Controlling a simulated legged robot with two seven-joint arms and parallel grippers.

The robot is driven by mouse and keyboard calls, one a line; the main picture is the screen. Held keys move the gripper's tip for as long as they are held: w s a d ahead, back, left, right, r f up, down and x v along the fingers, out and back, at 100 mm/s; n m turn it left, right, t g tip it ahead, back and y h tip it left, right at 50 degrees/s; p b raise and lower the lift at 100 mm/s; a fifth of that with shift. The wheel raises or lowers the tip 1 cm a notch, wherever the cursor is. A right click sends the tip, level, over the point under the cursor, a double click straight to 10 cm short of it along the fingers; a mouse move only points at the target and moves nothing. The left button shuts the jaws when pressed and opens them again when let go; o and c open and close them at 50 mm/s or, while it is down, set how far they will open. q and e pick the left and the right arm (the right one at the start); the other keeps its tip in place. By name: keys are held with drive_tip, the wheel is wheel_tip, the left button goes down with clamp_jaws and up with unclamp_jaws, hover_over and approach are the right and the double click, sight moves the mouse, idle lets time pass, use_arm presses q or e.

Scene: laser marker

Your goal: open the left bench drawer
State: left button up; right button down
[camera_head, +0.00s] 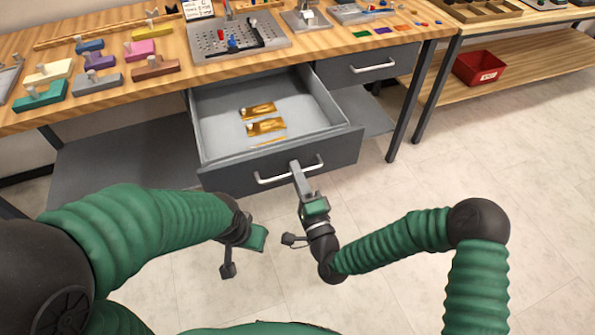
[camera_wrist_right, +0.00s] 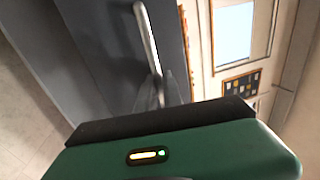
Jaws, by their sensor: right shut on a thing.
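The left bench drawer (camera_head: 215,180) is pulled well out from the bench in the head view. Its grey tray holds a few gold-brown pieces (camera_head: 265,126). My right gripper (camera_head: 297,168) is at the drawer's front and shut on its silver handle (camera_head: 272,179), near the handle's middle. In the right wrist view the handle (camera_wrist_right: 147,35) runs down to my fingers, which look see-through there. My left gripper (camera_head: 246,250) hangs in front of the drawer, apart from it. Its fingers do not show clearly.
The wooden bench top (camera_head: 120,97) carries coloured blocks and a perforated metal plate (camera_head: 235,42). The right drawer (camera_head: 365,68) is closed. A red bin (camera_head: 480,68) stands on a low shelf at the right. The floor (camera_head: 430,170) right of the drawer is clear.

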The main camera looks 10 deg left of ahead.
drive_tip(key=shift+s+a+f, duration=0.2)
drive_tip(key=shift+s+a, duration=0.05)
drive_tip(key=c, duration=1.8)
unclamp_jaws()
drive_tip(key=shift+o, duration=0.2)
drive_tip(key=shift+w+a, duration=0.1)
drive_tip(key=p+v, duration=0.1)
drive_tip(key=v, duration=1.6)
drive_tip(key=shift+w, duration=0.15)
